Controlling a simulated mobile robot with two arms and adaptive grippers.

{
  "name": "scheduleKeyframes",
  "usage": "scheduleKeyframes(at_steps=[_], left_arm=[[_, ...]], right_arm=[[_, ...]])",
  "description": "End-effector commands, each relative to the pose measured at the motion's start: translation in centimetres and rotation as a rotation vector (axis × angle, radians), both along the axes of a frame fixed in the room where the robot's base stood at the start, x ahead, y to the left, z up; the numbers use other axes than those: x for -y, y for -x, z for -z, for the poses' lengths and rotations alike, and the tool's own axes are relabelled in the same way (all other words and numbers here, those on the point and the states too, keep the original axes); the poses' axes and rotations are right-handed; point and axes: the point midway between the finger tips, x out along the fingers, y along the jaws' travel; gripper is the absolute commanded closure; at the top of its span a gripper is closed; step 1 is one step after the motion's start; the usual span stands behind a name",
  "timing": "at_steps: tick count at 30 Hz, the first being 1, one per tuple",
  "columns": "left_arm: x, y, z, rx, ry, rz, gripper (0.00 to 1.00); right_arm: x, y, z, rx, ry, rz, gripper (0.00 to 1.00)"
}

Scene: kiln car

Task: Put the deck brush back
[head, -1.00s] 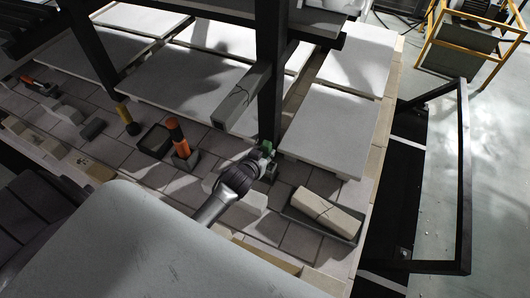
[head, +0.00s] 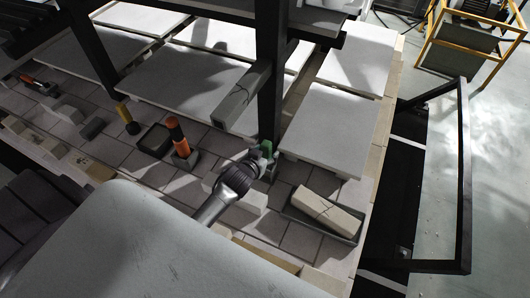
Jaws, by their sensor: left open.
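I cannot tell for sure which thing is the deck brush. An orange-handled tool (head: 177,133) with a black top end stands slightly tilted in a small grey block. A yellow-handled tool (head: 122,113) with a dark round end is to its left. Another orange and dark tool (head: 29,80) lies at the far left. My left gripper (head: 267,152), with green on its fingers, is open beside the foot of the black post, right of the upright orange handle and apart from it. I see nothing held in it. My right gripper is not in view.
A black post (head: 270,85) rises right behind the left gripper. Pale slabs (head: 335,127) cover the deck behind it. A dark tray (head: 297,206) holding a cracked pale brick is at the right. An open dark box (head: 155,138) sits left of the orange handle.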

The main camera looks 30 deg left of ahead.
Motion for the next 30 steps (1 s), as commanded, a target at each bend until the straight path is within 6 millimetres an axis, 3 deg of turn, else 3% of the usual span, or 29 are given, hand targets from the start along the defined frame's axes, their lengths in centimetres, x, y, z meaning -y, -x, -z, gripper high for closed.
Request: scheduleKeyframes(at_steps=[30], left_arm=[[0.2, 3.2, -1.9, 0.000, 0.000, 0.000, 0.40]], right_arm=[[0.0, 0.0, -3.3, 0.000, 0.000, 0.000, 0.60]])
